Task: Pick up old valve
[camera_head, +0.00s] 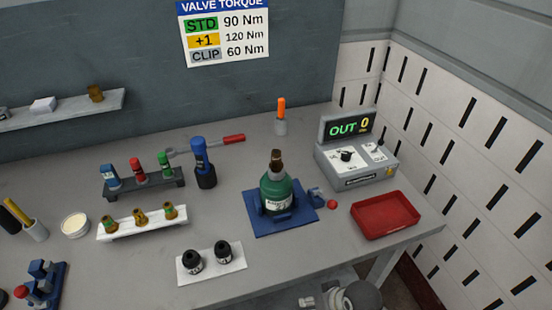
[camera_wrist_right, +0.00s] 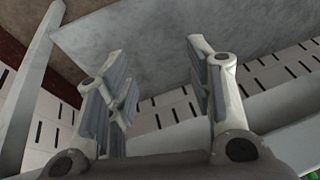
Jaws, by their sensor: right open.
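A green cylinder (camera_head: 278,191) stands upright in a blue holder (camera_head: 259,219) on the grey bench. A dark brown valve (camera_head: 276,161) sits on its top; I take this as the old valve. Several brass valves stand in a white rack (camera_head: 132,227) to the left. My right gripper (camera_wrist_right: 155,55) is open and empty in the wrist view, beneath a grey surface. In the head view part of my right arm shows at the bottom edge, low by the bench front and well away from the valve. My left gripper is not in view.
A red tray (camera_head: 385,226) lies at the bench's right end, below a grey torque box (camera_head: 357,163) reading OUT 0. Two black caps stand on a white plate (camera_head: 212,265). A red-handled wrench (camera_head: 232,138) and a blue-black tool (camera_head: 203,165) are behind left.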

